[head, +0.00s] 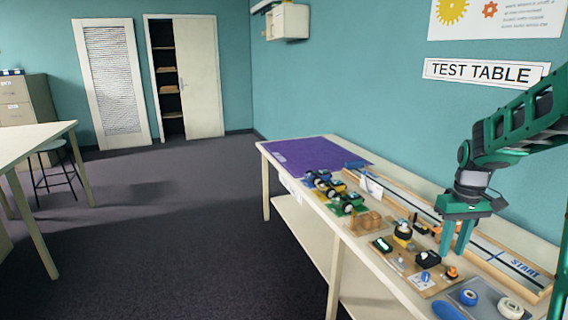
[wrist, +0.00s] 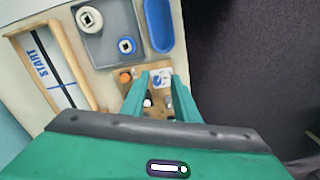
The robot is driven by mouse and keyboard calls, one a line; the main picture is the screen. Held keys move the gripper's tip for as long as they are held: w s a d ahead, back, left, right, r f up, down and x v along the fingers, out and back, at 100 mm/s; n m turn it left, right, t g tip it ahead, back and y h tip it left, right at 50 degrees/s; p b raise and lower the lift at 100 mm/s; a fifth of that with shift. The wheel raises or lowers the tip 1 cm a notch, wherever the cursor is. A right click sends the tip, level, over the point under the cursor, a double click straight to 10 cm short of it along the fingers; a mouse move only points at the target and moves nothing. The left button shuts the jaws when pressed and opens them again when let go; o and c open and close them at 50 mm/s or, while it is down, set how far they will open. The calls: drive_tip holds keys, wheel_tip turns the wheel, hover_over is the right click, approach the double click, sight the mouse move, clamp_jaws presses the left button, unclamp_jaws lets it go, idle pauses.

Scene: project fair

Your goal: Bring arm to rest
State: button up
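My green arm (head: 510,125) reaches in from the right over the test table (head: 322,254) in the head view. My gripper (head: 455,250) points down over the table's near part, above a brown board (head: 425,292) with small parts. In the wrist view the gripper (wrist: 160,75) has its two green fingers apart, with a gap between the tips. The board (wrist: 128,88) shows below and between the fingers. I see nothing held. Whether the fingertips touch anything is hard to tell.
A wooden track marked START (head: 520,268) runs along the wall side. A grey tray (head: 486,295) holds two tape rolls. Small cars (head: 345,203) and a purple mat (head: 315,153) lie farther along. A stool (head: 52,165) stands left; the floor (head: 170,220) between is clear.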

drive_tip(key=s+a+r+m, duration=0.1)
drive_tip(key=s+a+m, duration=0.1)
drive_tip(key=s, duration=1.2)
drive_tip(key=s+a+r+m, duration=0.2)
drive_tip(key=s+a+m, duration=0.1)
drive_tip(key=s, duration=1.2)
drive_tip(key=shift+s+a+m, duration=0.2)
drive_tip(key=shift+s+m, duration=0.1)
drive_tip(key=shift+m, duration=0.4)
drive_tip(key=shift+w+f, duration=0.2)
drive_tip(key=shift+w, duration=0.4)
